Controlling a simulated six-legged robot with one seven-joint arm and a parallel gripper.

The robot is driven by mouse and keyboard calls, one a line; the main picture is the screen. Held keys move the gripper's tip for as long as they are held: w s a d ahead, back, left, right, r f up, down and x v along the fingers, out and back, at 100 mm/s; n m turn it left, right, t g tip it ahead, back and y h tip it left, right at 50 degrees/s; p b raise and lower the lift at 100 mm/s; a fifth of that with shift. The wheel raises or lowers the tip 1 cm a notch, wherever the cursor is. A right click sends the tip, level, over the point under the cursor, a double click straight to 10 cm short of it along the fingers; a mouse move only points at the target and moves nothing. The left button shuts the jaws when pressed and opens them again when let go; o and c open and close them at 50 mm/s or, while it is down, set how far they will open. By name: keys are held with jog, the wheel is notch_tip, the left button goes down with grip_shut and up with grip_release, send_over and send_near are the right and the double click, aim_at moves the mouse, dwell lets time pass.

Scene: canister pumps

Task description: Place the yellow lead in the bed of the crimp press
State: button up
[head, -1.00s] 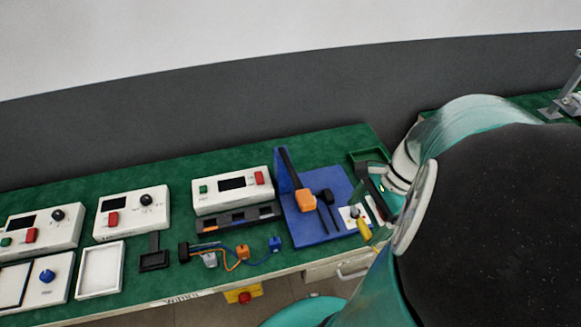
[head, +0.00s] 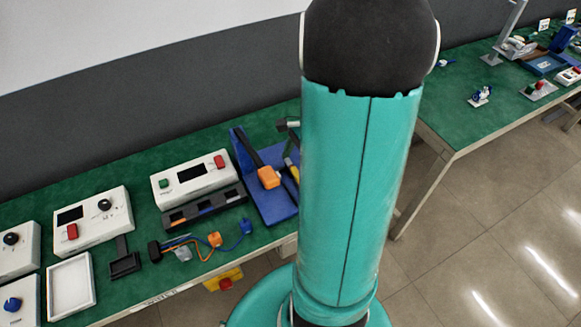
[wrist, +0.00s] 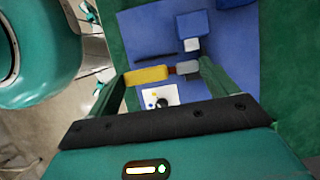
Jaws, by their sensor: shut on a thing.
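The yellow lead (wrist: 148,75) lies across the gap between my gripper's two fingers (wrist: 166,72) in the wrist view, with a darker grey piece at its right end. My gripper is shut on it, above the blue base (wrist: 140,38) of what looks like the crimp press. In the head view the blue base (head: 271,208) carries a black lever with an orange block (head: 269,177). A yellow strip (head: 291,170), probably the lead, shows beside my arm.
Left of the base stand a white control box (head: 190,179), a black slotted strip (head: 205,209) and loose coloured wires (head: 205,242). A second green bench (head: 470,130) is at the right.

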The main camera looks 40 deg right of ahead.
jog(key=shift+w+d+f, duration=0.15)
jog(key=shift+w+f, duration=0.7)
jog(key=shift+f, duration=0.15)
jog(key=shift+w+f, duration=0.2)
jog(key=shift+f, duration=1.45)
jog(key=shift+f, duration=0.2)
jog(key=shift+f, duration=0.35)
